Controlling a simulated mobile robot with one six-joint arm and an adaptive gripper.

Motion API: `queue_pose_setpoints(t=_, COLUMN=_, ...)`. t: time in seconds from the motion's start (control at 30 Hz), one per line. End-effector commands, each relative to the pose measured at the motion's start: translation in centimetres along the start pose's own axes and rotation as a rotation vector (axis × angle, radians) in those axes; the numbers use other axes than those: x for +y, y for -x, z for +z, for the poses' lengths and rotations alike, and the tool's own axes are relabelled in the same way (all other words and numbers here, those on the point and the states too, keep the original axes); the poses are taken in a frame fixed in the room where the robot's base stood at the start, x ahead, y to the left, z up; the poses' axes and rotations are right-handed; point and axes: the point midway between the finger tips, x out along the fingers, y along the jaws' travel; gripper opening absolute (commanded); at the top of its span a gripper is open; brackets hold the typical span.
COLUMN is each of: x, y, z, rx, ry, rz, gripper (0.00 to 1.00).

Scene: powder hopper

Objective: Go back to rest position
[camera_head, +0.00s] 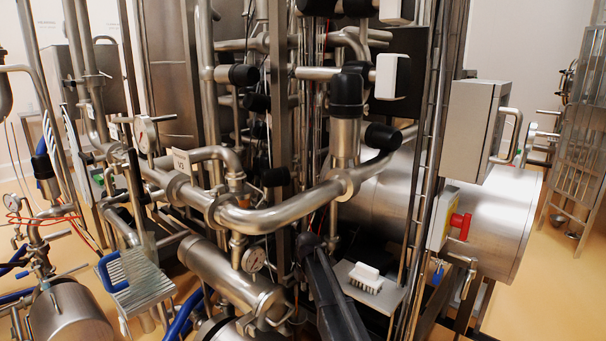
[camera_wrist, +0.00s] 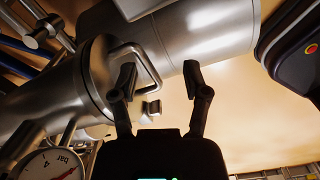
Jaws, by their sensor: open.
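My gripper (camera_wrist: 160,76) shows in the wrist view with its two black fingers spread apart. Nothing is between the fingertips. Behind them are a large steel cylinder (camera_wrist: 205,38) and a bent metal handle (camera_wrist: 127,52), both seemingly apart from the fingers, though the distance is hard to judge. In the head view a dark arm link of mine rises at the bottom middle, in front of the pipework. I cannot make out the gripper fingers there.
Dense steel pipes (camera_head: 270,215) and valves fill the middle of the head view. A white brush (camera_head: 366,277) lies on a small metal shelf (camera_head: 385,297) beside my arm. A red switch (camera_head: 460,222) sits to the right. A pressure gauge (camera_wrist: 50,167) is close at lower left in the wrist view.

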Motion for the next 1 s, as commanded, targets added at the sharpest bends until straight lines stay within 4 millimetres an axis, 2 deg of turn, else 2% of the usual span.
queue_pose_setpoints(t=0.03, x=-1.8, y=-0.6, z=0.1, rx=0.0, ry=-0.066, rz=0.0, gripper=0.6)
queue_pose_setpoints(t=0.1, x=-3.7, y=-1.1, z=0.4, rx=0.0, ry=-0.176, rz=0.0, gripper=0.6)
queue_pose_setpoints(t=0.53, x=-14.6, y=-3.7, z=1.3, rx=0.0, ry=-0.852, rz=0.0, gripper=0.6)
queue_pose_setpoints(t=1.0, x=-26.1, y=-6.6, z=0.8, rx=0.0, ry=-1.583, rz=0.0, gripper=0.6)
